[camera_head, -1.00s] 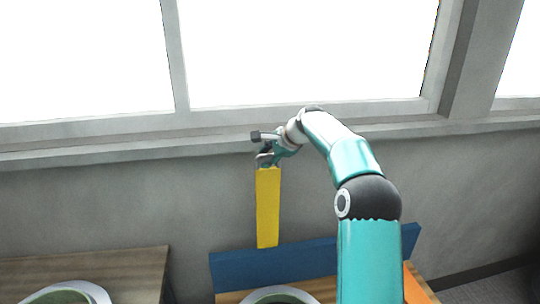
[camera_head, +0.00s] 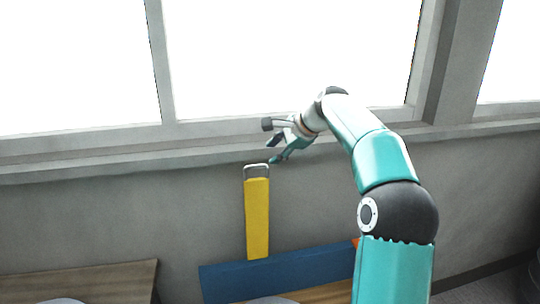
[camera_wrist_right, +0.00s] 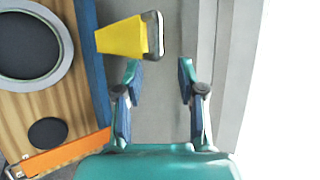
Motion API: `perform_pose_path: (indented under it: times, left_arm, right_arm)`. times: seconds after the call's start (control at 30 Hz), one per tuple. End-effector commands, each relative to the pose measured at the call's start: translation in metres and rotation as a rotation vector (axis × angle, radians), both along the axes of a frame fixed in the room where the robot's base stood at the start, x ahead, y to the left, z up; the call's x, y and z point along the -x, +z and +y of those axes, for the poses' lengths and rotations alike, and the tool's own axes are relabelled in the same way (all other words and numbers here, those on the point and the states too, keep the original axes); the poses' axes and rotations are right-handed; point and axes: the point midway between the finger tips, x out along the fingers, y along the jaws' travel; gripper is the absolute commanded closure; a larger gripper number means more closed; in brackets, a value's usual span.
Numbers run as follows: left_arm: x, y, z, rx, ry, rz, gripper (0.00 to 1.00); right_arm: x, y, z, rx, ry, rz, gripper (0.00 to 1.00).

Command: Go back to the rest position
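My right gripper (camera_head: 272,142) is up near the window sill in the head view, above and to the right of a yellow upright post (camera_head: 257,217) with a grey metal top. In the right wrist view the gripper (camera_wrist_right: 158,75) has its two fingers spread with nothing between them. The yellow post (camera_wrist_right: 122,38) lies beyond the left finger there, apart from it. My left gripper is not in either view.
A blue board (camera_head: 275,272) stands behind a wooden table (camera_wrist_right: 85,108) against the grey wall. A round mould (camera_wrist_right: 30,45) and an orange strip (camera_wrist_right: 65,155) are on that table. Another wooden table (camera_head: 85,284) is at the lower left. The windows are above the sill.

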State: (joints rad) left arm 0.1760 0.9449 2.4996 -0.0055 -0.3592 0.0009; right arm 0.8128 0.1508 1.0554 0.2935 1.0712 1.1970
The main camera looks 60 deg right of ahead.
Motion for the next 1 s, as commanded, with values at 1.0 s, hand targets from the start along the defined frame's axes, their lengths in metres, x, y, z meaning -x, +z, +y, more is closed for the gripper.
perform_pose_path:
  times: [1.0]
  left_arm:
    - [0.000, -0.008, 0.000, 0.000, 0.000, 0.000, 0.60]
  right_arm:
    - [-0.101, -0.158, 0.137, -0.227, 0.320, 0.203, 0.61]
